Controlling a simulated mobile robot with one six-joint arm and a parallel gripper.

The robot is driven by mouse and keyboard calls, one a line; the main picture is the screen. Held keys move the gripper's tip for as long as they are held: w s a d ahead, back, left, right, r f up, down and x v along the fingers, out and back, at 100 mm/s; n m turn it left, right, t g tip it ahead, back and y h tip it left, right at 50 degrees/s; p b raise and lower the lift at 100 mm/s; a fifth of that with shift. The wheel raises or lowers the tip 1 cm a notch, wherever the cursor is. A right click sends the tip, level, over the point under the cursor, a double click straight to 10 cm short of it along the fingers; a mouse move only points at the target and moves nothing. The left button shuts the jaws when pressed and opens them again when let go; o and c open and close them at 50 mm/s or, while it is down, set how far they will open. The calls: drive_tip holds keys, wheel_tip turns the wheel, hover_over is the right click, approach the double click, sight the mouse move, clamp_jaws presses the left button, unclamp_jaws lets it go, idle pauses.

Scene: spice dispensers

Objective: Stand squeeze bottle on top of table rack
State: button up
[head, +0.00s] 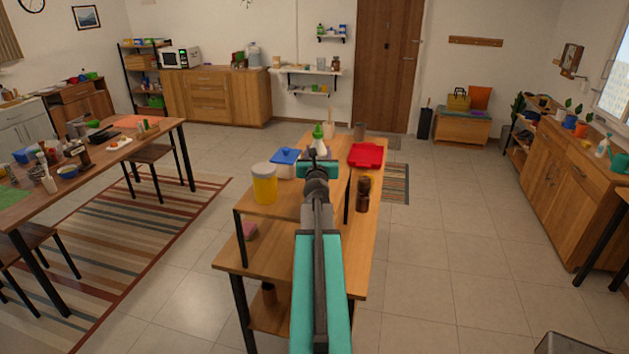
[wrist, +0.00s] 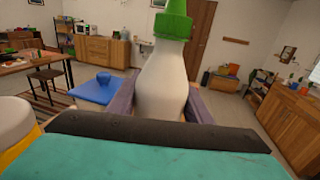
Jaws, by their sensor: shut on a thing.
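The squeeze bottle (head: 319,145) is white with a green pointed cap. It is upright between the fingers of my gripper (head: 318,158), which is shut on it. In the wrist view the bottle (wrist: 166,78) fills the middle, with a purple-grey finger on each side; its base is hidden. The table rack (head: 288,208) is a raised wooden shelf on dark legs, standing on the wooden table (head: 362,240). My gripper is over the far part of the rack. I cannot tell whether the bottle's base touches the rack top.
A yellow jar with a white lid (head: 264,186) and a blue-lidded container (head: 286,157) stand on the rack left of my gripper. Right of the rack are a red container (head: 366,156) and a brown grinder (head: 363,194). The table's right front is clear.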

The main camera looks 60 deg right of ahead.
drive_tip(key=shift+f+b, duration=2.05)
drive_tip(key=shift+f, duration=0.35)
drive_tip(key=shift+f+b, duration=1.85)
drive_tip(key=shift+f, duration=0.05)
drive_tip(key=shift+f, duration=0.1)
drive_tip(key=o, duration=1.2)
drive_tip(key=shift+o, duration=0.2)
drive_tip(key=shift+r, duration=0.2)
